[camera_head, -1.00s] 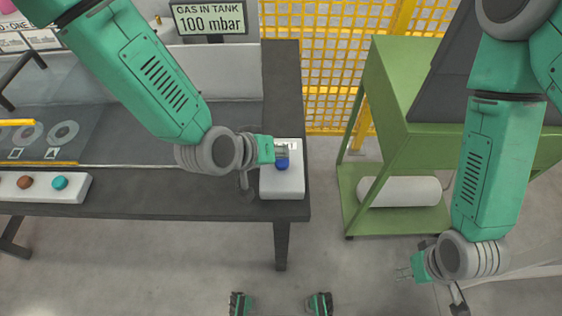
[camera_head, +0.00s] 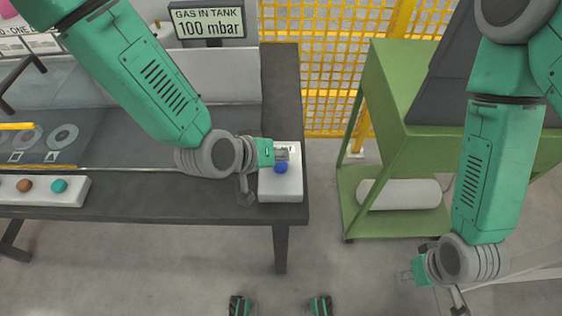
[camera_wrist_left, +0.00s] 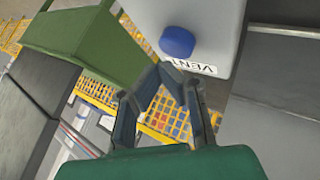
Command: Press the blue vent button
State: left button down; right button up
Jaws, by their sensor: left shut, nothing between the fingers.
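The blue vent button (camera_head: 281,167) sits on a white box (camera_head: 281,188) at the right end of the dark table. In the left wrist view the button (camera_wrist_left: 177,42) is a round blue cap beside a label reading VENT (camera_wrist_left: 195,66). My left gripper (camera_head: 283,153) is shut and empty, just beyond the button in the head view. In the left wrist view its fingertips (camera_wrist_left: 162,72) are close to the button and the label. I cannot tell whether they touch the box. My right gripper (camera_head: 405,276) hangs over the floor at the lower right, far from the button; its finger opening is unclear.
The dark table (camera_head: 150,205) holds another white box (camera_head: 38,189) with brown and teal buttons at left. A display (camera_head: 207,22) reads GAS IN TANK 100 mbar. A green cart (camera_head: 400,140) stands right of the table, with a yellow mesh fence (camera_head: 330,70) behind.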

pick_arm(q)
jog(key=shift+a+f, duration=0.3)
jog(key=shift+f, duration=0.1)
jog(key=shift+d+f, duration=0.1)
jog(key=shift+d, duration=0.05)
dwell(0.5)
jog(key=shift+s+f+b, duration=0.1)
jog(key=shift+f+b, duration=0.45)
dwell(0.3)
jog(key=shift+r, duration=0.15)
jog(key=shift+r+p, duration=0.9)
jog(key=shift+r, duration=0.1)
